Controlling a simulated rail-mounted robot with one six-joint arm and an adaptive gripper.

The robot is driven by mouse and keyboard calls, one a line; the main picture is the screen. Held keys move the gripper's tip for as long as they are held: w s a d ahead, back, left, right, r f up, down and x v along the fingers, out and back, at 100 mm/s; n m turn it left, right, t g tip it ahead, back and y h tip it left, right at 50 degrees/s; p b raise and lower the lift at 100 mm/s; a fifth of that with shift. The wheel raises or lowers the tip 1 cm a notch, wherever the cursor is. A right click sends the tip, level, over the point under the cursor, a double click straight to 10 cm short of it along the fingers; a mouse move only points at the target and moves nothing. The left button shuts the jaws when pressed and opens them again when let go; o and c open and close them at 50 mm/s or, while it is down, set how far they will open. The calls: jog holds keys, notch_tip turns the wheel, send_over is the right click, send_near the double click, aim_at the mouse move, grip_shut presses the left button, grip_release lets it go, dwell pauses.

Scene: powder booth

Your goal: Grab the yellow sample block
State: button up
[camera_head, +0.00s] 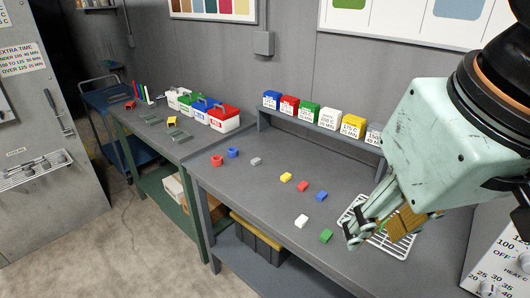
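The yellow sample block (286,177) lies on the grey workbench, in a loose row with a red block (303,186) and a blue block (321,196) to its lower right. Nothing covers it. My gripper (354,230) hangs over the right part of the bench, to the right of and nearer than the yellow block, and well apart from it. Its two fingertips look spread, with nothing seen between them.
White (301,221), green (326,236) and grey (255,161) blocks lie nearby. A white wire rack (394,247) is partly hidden by my gripper. Labelled coloured bins (308,112) line the back shelf.

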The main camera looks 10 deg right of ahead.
jog(key=w+r+m+g+p, duration=0.1)
jog(key=w+r+m+p, duration=0.3)
jog(key=w, duration=1.3)
jog(key=m+g+p, duration=0.3)
jog(key=m+p, duration=0.4)
jog(key=p, duration=0.1)
send_over(287, 175)
notch_tip(287, 175, down, 29)
jog(key=shift+s+a+r, duration=0.1)
jog(key=shift+r, duration=0.1)
jog(key=shift+f, duration=4.3)
